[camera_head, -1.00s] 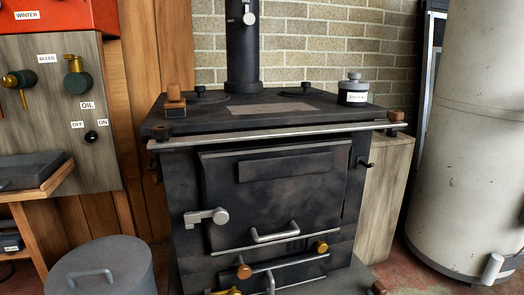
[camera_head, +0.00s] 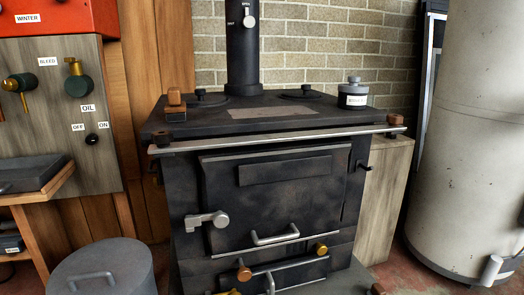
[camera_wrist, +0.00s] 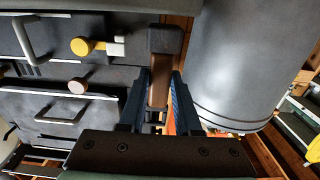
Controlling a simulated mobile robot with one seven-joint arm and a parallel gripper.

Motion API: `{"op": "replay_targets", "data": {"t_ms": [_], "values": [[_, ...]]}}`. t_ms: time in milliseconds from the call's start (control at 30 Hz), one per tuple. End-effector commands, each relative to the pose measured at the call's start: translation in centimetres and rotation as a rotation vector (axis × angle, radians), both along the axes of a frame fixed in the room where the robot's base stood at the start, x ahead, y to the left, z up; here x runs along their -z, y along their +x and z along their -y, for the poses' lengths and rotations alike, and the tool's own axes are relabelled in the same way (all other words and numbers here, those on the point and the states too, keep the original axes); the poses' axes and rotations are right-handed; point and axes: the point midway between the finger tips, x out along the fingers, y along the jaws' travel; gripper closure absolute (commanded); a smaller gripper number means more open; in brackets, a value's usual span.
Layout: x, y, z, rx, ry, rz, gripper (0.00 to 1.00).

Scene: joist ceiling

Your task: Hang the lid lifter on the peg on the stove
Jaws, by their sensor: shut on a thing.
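In the wrist view, my gripper (camera_wrist: 161,100) is shut on a brown bar with a dark block at its far end, which I take to be the lid lifter (camera_wrist: 158,86). Its full shape is hidden. The black stove (camera_head: 275,200) stands in the middle of the head view. A short dark peg (camera_head: 365,166) sticks out at its right side, and a similar dark piece (camera_head: 156,172) shows at its left. I cannot tell which is the peg for the lifter. My gripper and the lifter are not visible in the head view.
A metal rail (camera_head: 280,138) runs along the stove's front edge. A grey lidded bin (camera_head: 100,268) stands at front left, beside my gripper in the wrist view. A labelled pot (camera_head: 353,96) sits on the stove. A wooden shelf (camera_head: 45,184) juts out at left; a white tank (camera_head: 470,140) stands right.

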Motion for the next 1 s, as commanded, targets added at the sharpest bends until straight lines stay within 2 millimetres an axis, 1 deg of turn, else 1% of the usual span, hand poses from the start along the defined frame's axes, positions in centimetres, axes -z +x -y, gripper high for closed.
{"op": "replay_targets", "data": {"t_ms": [33, 600, 700, 1000], "values": [[-1.0, 0.0, 0.0, 0.0, 0.001, 0.005, 1.0], [-5.0, 0.1, 0.0, 0.001, 0.001, 0.005, 1.0], [-5.3, 0.1, 0.0, 0.001, 0.001, 0.004, 1.0], [-5.3, 0.0, 0.0, 0.001, 0.001, 0.004, 1.0]]}}
